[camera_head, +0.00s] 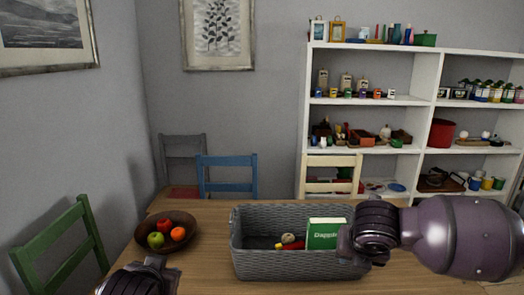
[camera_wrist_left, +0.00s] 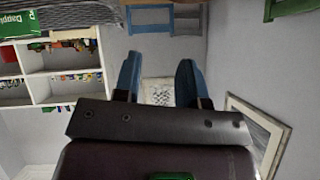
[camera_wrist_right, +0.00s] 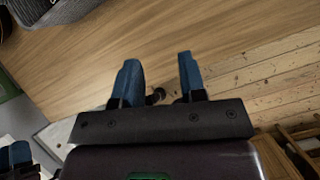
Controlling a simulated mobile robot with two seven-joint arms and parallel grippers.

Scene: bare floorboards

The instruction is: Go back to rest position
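My left gripper (camera_wrist_left: 157,75) is open in the left wrist view, its two blue fingers apart with nothing between them. In the head view only a dark part of my left arm shows at the bottom edge, in front of the fruit bowl. My right gripper (camera_wrist_right: 158,78) is open and empty in the right wrist view, above the wooden tabletop. In the head view my right arm reaches in from the right, its dark end overlapping the right side of the basket; the fingers cannot be made out there.
A grey woven basket (camera_head: 290,265) on the wooden table (camera_head: 205,225) holds a green book (camera_head: 325,233) and small items. A brown bowl (camera_head: 183,243) of fruit stands to its left. Chairs surround the table, including a green chair (camera_head: 62,245). A white shelf (camera_head: 427,75) stands behind.

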